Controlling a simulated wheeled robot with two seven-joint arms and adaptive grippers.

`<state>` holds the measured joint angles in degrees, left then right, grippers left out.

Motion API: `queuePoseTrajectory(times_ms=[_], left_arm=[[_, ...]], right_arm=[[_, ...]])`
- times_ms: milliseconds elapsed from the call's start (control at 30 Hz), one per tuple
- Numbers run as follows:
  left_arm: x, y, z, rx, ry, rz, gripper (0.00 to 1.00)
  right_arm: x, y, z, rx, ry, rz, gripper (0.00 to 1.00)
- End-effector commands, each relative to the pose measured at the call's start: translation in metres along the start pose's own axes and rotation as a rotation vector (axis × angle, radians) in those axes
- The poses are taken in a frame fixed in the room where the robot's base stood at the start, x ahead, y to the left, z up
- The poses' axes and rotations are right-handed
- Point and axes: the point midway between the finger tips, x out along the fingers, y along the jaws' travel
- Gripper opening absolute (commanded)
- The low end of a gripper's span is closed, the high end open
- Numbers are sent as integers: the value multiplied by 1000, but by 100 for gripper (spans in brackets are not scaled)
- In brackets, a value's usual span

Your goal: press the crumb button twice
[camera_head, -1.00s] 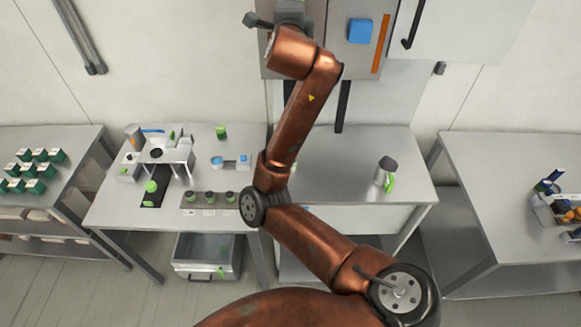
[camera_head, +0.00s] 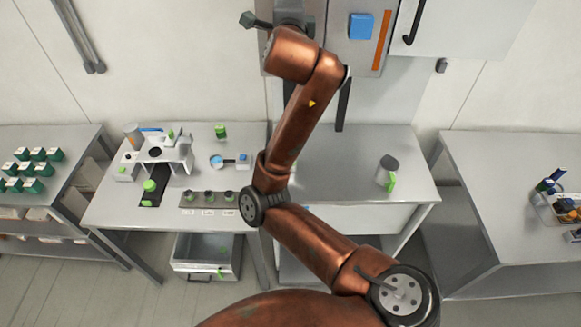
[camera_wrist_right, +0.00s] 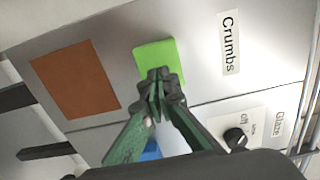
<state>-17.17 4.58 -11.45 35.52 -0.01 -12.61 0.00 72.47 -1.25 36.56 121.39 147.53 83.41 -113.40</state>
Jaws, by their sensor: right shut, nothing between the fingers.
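The crumb button is a bright green square (camera_wrist_right: 158,58) on a grey panel, beside a white label reading "Crumbs" (camera_wrist_right: 229,42) in the right wrist view. My right gripper (camera_wrist_right: 160,84) is shut and empty. Its fingertips overlap the button's lower edge in that view; I cannot tell whether they touch it. In the head view my right arm reaches up to the wall unit, with the gripper (camera_head: 250,19) at the top edge; the green button is not seen there. My left gripper is not in view.
A brown rectangle (camera_wrist_right: 76,80) lies left of the button. A black knob (camera_wrist_right: 235,138) with a "Glaze" label sits below right. In the head view, a blue square (camera_head: 361,26) and an orange strip (camera_head: 381,44) are on the wall unit. A jug (camera_head: 387,170) stands on the counter.

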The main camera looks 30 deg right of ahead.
Motion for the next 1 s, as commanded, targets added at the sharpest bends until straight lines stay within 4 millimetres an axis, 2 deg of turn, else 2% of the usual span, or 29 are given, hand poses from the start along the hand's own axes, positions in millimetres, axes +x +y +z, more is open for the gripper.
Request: queuePoseTrajectory(times_ms=[500,1000], left_arm=[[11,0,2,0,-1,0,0],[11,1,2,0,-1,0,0]], right_arm=[[-35,0,0,1,-1,-1,0],[-36,0,0,1,-1,0,0]])
